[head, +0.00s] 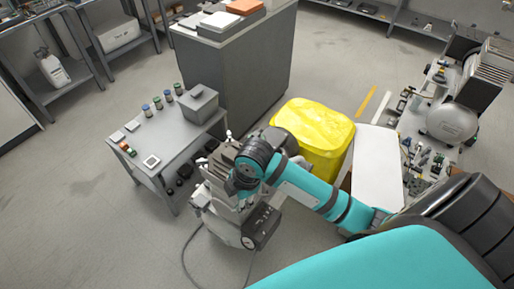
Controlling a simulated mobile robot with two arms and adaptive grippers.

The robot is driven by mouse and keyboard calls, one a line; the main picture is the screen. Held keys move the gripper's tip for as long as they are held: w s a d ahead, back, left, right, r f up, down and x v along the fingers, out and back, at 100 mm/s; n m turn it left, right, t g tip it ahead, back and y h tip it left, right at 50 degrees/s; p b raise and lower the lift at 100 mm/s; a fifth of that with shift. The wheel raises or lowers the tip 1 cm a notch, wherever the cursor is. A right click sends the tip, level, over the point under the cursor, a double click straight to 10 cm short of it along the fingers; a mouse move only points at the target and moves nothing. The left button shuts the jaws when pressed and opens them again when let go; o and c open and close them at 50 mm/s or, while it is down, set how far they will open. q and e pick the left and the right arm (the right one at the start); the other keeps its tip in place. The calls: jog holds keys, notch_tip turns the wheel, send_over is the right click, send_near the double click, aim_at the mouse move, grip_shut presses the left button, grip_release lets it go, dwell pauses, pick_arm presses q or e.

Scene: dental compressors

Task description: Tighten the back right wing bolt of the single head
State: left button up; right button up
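A grey compressor unit (236,222) stands on the floor near the centre, with a dark round fitting on its lower front and a cable trailing from it. I take it for the single head, but I cannot make out its wing bolts at this size. My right arm reaches in from the right, and my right gripper (242,182) is over the top of this unit. Its fingers are small and mostly hidden by my wrist and the unit's parts, so neither their opening nor any contact is clear. My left gripper is outside the view.
A low grey table (170,143) with small jars and a box stands to the left. A tall grey cabinet (240,65), a yellow bin (318,128) and a white panel (376,160) lie behind and right. Another compressor (452,122) is far right. Floor at left is clear.

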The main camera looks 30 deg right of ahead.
jog(key=w+d+r+n+g+h, duration=0.1)
jog(key=w+d+r+n, duration=0.5)
jog(key=d+r+n, duration=0.15)
jog(key=w+d+r+n+g+h, duration=0.1)
jog(key=w+d+r+n, duration=0.5)
jog(key=d+r, duration=0.25)
notch_tip(320, 180, down, 17)
jog(key=shift+s+a+f+p, duration=0.1)
jog(key=shift+s+p, duration=0.05)
jog(key=shift+p, duration=0.15)
grip_shut()
jog(key=shift+m, duration=0.25)
